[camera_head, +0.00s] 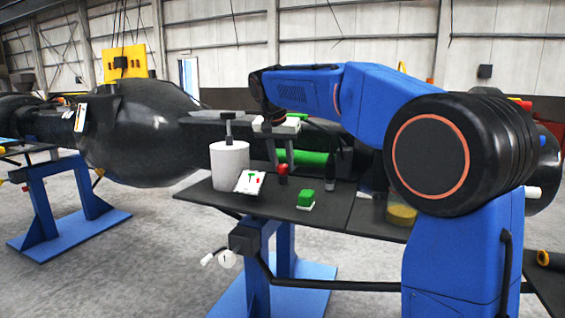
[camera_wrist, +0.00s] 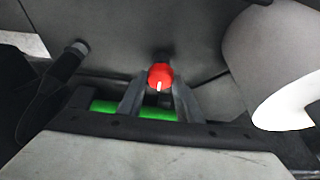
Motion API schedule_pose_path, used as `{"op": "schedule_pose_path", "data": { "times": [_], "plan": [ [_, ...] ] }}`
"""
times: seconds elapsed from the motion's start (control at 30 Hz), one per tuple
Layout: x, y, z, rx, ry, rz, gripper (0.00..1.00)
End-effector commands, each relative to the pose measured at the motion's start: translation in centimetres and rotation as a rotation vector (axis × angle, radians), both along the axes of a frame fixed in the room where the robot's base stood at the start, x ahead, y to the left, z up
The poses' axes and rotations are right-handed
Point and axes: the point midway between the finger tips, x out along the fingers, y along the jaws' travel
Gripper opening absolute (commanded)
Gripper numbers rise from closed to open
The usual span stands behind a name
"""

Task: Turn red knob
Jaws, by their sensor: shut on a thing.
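The red knob (camera_head: 283,168) stands on a small black base on the dark table. In the wrist view the knob (camera_wrist: 160,74) is round, with a short white mark pointing towards the bottom of the picture. My gripper (camera_head: 283,165) reaches down from above with one finger on each side of the knob. In the wrist view the fingers of my gripper (camera_wrist: 161,85) converge on the knob and are shut on it. The knob's sides at the fingertips are partly hidden.
A white cylinder with a black top (camera_head: 229,160) and a white card (camera_head: 250,182) stand left of the knob. A green block (camera_head: 304,198) sits to the front right. A dark bottle (camera_head: 330,178) is to the right, a green cylinder (camera_head: 313,157) behind. The dark table's (camera_head: 268,207) front edge is clear.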

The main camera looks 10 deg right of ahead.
Motion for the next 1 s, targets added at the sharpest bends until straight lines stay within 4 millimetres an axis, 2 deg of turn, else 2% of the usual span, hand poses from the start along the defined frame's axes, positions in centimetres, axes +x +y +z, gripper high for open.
{"op": "schedule_pose_path", "data": {
  "times": [0.37,1.0],
  "plan": [
    [-0.12,-0.18,0.08,0.000,-0.001,0.160,0.10],
    [-0.14,-0.68,0.05,0.001,-0.002,0.753,0.10]
  ]
}}
